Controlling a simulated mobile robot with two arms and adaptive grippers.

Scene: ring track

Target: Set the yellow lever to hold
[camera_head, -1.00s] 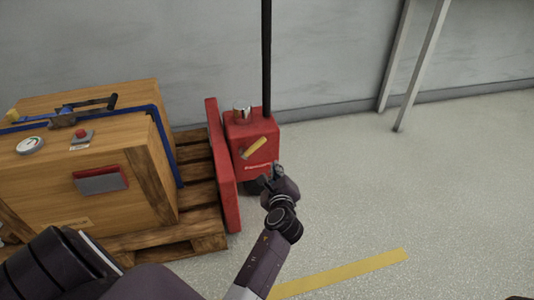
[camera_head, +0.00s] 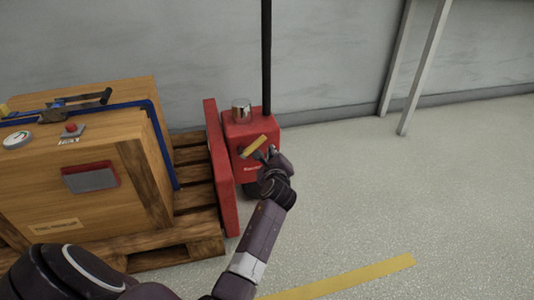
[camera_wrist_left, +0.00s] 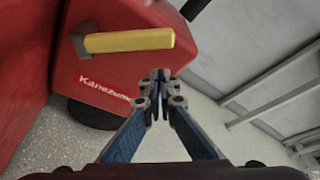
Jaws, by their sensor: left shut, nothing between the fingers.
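The yellow lever (camera_head: 254,147) is on the front face of the red pallet jack body (camera_head: 235,129). In the head view it slants, with its right end higher. In the left wrist view the lever (camera_wrist_left: 130,40) lies nearly level across the red housing, its left end on a grey pivot. My left gripper (camera_head: 264,155) is just below and right of the lever's right end in the head view. In the left wrist view its fingertips (camera_wrist_left: 160,76) are together and empty, a little below the lever's free end. I cannot tell whether they touch it. My right gripper is out of view.
A wooden crate (camera_head: 95,190) with a blue strap, a gauge and a red button stands on a wooden pallet (camera_head: 205,222) at left. A black handle pole (camera_head: 266,60) rises from the jack. Clear floor (camera_head: 400,190) lies to the right.

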